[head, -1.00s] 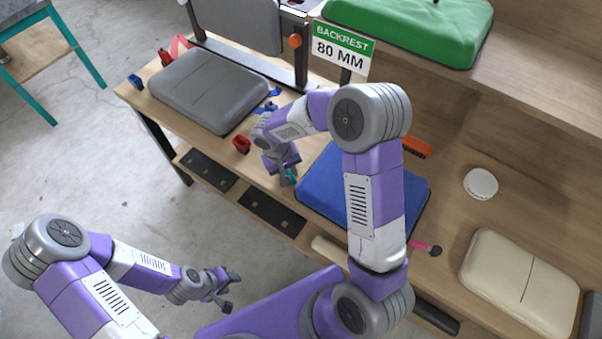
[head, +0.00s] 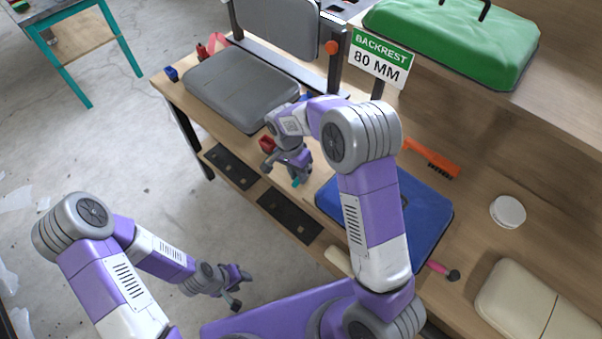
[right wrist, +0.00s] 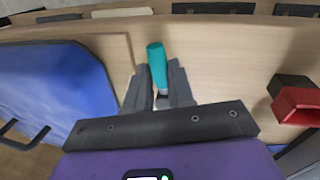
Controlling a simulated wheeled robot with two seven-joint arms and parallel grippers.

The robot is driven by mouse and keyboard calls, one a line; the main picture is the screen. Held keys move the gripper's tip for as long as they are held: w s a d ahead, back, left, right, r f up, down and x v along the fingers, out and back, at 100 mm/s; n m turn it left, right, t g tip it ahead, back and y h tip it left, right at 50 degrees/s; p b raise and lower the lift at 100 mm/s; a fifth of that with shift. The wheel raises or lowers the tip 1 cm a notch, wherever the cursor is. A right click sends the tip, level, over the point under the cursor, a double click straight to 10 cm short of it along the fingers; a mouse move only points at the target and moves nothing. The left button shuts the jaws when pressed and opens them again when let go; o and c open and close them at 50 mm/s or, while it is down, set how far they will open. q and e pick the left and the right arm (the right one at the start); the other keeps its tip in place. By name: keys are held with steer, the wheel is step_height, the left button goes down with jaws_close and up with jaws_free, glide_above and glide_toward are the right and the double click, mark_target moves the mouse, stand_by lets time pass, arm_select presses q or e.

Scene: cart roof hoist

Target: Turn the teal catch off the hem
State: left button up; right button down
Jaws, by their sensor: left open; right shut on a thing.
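The teal catch (right wrist: 157,66) stands between the fingers of my right gripper (right wrist: 158,88) in the right wrist view, its rounded end sticking out past the fingertips. My right gripper is shut on it. In the head view a bit of the teal catch (head: 296,183) shows at the tip of my right gripper (head: 293,177), at the bench's front edge, left of the blue pad (head: 428,213). I cannot make out a hem or whether the catch lies over one. My left gripper (head: 236,287) is open and empty, low over the floor in front of the bench.
A red block (right wrist: 298,105) sits right of my right gripper in the wrist view. The grey pad (head: 240,90) lies on the bench's left part. An orange brush (head: 432,158), a white disc (head: 508,211) and a cream pad (head: 530,305) lie to the right.

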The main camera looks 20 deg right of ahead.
steer(key=shift+w+a+m, duration=0.1)
steer(key=shift+w+m, duration=0.2)
steer(key=shift+m, duration=0.4)
steer(key=c, duration=1)
jaws_free()
steer(key=shift+o, duration=0.2)
steer(key=shift+r, duration=0.15)
step_height(320, 180, up, 7)
steer(key=w+p, duration=0.1)
steer(key=p, duration=0.1)
steer(key=shift+w+a, duration=0.15)
steer(key=shift+a, duration=0.2)
